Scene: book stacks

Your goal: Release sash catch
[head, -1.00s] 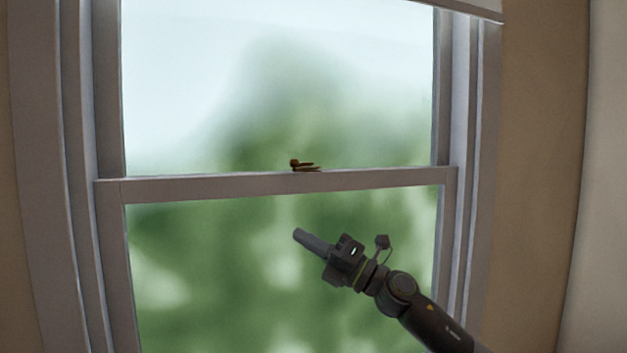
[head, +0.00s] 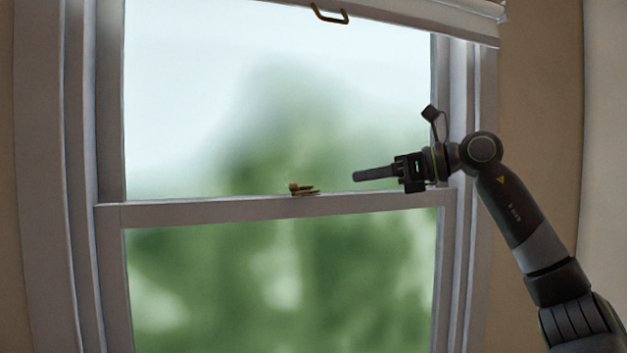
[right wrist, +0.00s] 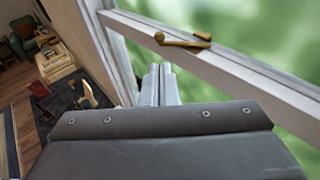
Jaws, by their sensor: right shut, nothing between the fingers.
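The brass sash catch (head: 303,190) sits on top of the window's meeting rail (head: 230,210), near its middle. Its lever lies along the rail, pointing right in the head view. My right gripper (head: 356,176) is shut and empty, to the right of the catch and slightly above the rail, apart from the catch. In the right wrist view the catch (right wrist: 183,41) shows beyond and to the upper right of the shut fingertips (right wrist: 158,70). My left gripper is not in view.
A blind (head: 430,16) with a brass pull (head: 329,14) hangs across the top of the window. The window frame's right side (head: 462,80) stands behind my right arm. The right wrist view shows a room with a green chair (right wrist: 22,36) and stacked books.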

